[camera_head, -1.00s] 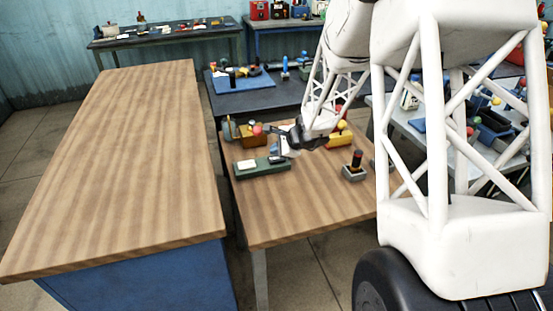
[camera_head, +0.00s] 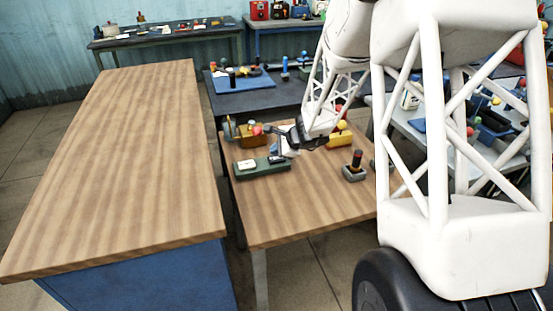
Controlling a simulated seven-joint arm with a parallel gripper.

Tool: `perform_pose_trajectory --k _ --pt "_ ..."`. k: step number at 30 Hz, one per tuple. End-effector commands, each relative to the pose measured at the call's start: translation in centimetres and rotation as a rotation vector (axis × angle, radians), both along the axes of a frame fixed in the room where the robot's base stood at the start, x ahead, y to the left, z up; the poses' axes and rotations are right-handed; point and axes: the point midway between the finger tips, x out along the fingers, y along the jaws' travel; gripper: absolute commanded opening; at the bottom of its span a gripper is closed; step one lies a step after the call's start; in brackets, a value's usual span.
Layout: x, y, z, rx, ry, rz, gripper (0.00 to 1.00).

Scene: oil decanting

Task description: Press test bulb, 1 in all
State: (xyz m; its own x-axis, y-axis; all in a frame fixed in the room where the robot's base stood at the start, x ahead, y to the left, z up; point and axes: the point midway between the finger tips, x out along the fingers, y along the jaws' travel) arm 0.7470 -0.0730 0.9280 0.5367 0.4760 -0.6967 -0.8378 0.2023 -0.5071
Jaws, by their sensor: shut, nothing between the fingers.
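A small red ball (camera_head: 257,130) shows at the front of a yellow-brown box (camera_head: 249,141) near the back left of the small wooden table. I cannot tell whether it is the test bulb. A green block (camera_head: 263,167) with a white dial lies in front of it. My gripper (camera_head: 271,130) is shut and empty, low over the table, with its tip pointing left close to the red ball. I cannot tell whether they touch. The gripper is small and dark, and my arm hides part of the area behind it.
A black-handled piece on a grey base (camera_head: 354,168) stands to the right. A yellow box (camera_head: 339,139) with a yellow ball (camera_head: 342,125) is behind it. The table's front (camera_head: 285,215) is clear. A long empty wooden bench (camera_head: 130,150) stands at left.

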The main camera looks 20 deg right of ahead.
Motion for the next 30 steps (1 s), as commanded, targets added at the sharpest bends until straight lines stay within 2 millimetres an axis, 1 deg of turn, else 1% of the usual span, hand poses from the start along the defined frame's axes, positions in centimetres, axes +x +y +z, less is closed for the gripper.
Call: perform_pose_trajectory --k 20,30 --pt "-0.01 0.01 -0.03 0.0 0.0 0.0 0.0" --pt "0.0 0.03 -0.72 -0.001 0.0 0.001 0.0"
